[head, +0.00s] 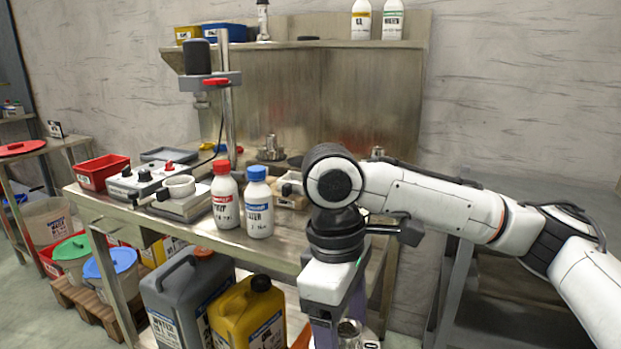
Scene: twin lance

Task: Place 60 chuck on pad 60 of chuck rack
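My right gripper (340,325) points down in front of the bench, at the bottom of the head view. A stepped metal piece that looks like a chuck (271,148) stands upright at the back of the bench. Another small metal piece (377,153) shows behind my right arm. No pad marked 60 can be read, and my arm hides part of the bench where a rack could be. My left gripper is not in view.
The bench (240,240) carries a red-capped bottle (225,195), a blue-capped bottle (259,203), a drill stand (229,115), a control box (150,180) and a red bin (101,172). Grey (188,295) and yellow (247,315) jugs stand below. A grey table (500,290) is at right.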

